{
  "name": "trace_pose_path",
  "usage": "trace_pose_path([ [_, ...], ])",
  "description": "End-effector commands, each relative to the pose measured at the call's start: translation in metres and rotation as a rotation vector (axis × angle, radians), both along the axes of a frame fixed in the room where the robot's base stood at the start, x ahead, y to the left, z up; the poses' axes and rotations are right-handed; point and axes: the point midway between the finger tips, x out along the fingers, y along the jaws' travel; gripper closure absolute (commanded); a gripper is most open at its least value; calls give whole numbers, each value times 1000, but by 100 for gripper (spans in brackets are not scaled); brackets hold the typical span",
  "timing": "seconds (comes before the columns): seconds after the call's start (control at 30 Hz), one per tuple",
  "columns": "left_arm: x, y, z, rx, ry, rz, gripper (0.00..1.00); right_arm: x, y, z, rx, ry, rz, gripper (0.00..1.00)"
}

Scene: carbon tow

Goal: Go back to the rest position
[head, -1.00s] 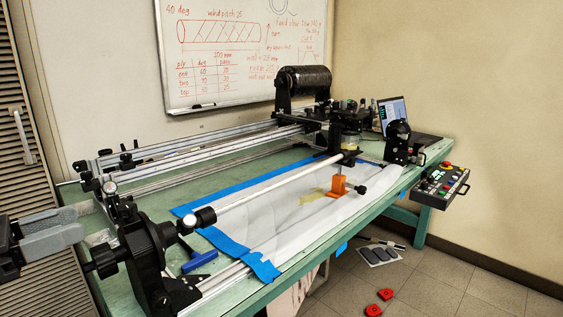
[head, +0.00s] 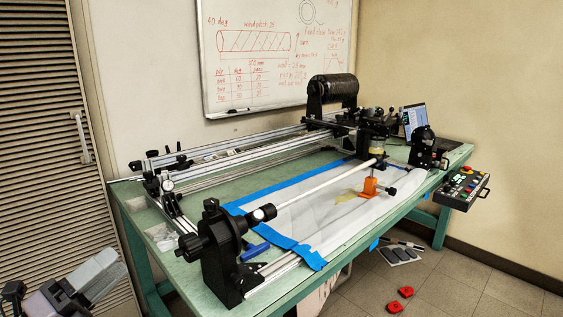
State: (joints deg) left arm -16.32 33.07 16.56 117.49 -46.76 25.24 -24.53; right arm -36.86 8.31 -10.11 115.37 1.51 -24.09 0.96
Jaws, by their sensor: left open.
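My left gripper (head: 98,277) is at the lower left of the head view, in front of the left end of the green table. It is open and nothing shows between its grey fingers. It is apart from the winding machine and its black headstock (head: 222,255). A white tube (head: 318,187) runs from the headstock's chuck toward the far right of the machine. My right gripper is not in view.
The green table (head: 132,203) carries a blue-taped white sheet (head: 310,215), an orange stand (head: 370,187) and a blue-handled tool (head: 254,251). A control box (head: 463,187) hangs at the right edge. Red objects (head: 405,292) lie on the floor. A slatted door (head: 40,150) stands left.

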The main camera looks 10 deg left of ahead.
Motion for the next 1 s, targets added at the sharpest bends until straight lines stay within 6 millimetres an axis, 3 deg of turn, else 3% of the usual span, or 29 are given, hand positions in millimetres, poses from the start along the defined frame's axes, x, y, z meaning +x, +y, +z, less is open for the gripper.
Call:
trace_pose_path([
  [0.03, -1, -1, -17, -206, 121, 29, 45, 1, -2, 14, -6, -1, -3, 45],
  [0.17, -16, -10, -93, -740, 460, 146, 45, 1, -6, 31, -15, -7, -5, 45],
  [0.3, -58, -47, -180, -1234, 821, 307, 45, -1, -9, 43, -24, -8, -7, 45],
  [0.43, -100, -88, -230, -1523, 1065, 431, 45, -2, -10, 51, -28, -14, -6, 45],
  [0.63, -137, -125, -260, -1717, 1246, 530, 45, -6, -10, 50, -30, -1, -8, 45],
  [1.0, -141, -129, -264, -1735, 1264, 541, 45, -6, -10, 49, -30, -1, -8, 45],
])
